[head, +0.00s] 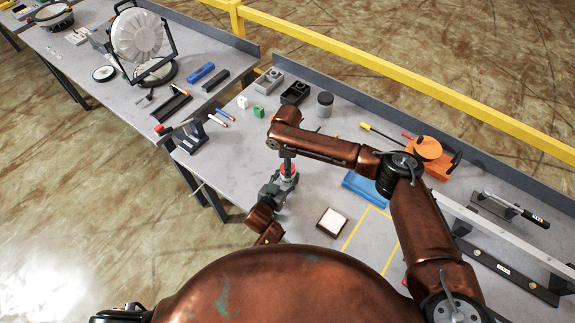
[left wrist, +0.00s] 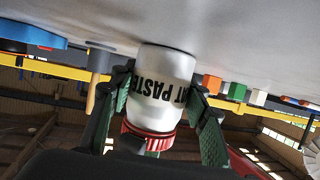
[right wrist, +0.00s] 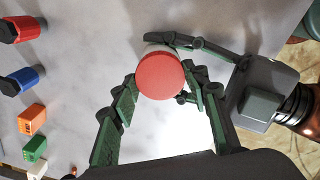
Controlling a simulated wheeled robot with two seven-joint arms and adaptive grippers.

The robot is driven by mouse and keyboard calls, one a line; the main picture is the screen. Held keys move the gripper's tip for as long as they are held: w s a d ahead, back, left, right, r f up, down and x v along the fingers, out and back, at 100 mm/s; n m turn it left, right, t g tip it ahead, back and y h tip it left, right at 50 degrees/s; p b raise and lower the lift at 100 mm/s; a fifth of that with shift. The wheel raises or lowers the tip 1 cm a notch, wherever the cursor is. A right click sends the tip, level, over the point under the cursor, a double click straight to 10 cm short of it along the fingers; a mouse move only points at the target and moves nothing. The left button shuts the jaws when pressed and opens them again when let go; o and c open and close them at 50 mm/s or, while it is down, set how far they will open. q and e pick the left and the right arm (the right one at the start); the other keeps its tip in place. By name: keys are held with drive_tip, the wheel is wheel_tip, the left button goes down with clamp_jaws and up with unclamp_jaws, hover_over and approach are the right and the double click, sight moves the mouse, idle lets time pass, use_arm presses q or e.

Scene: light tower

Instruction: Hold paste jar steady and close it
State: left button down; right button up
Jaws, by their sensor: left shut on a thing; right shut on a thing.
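The white paste jar (left wrist: 163,90) with black lettering is between the green-padded fingers of my left gripper (left wrist: 157,95), which is shut on it. Its red lid (right wrist: 160,77) sits at the jar's mouth and also shows in the left wrist view (left wrist: 147,136) and the head view (head: 288,168). How tightly it is seated I cannot tell. My right gripper (right wrist: 160,82) comes down from above and is shut on the lid, one finger on each side. In the head view my left gripper (head: 279,186) is low at the bench's front, beneath my right gripper (head: 288,164).
A blue tray (head: 366,189) and a small white-topped box (head: 332,222) lie right of the jar. A grey pot (head: 325,104), dark blocks (head: 295,93) and an orange holder (head: 430,156) stand farther back. A tool stand (head: 192,138) is at left.

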drive_tip(key=o, duration=1.4)
drive_tip(key=shift+c, duration=0.2)
drive_tip(key=shift+r, duration=0.1)
wheel_tip(320, 180, up, 12)
use_arm(q)
drive_tip(key=c, duration=1)
unclamp_jaws()
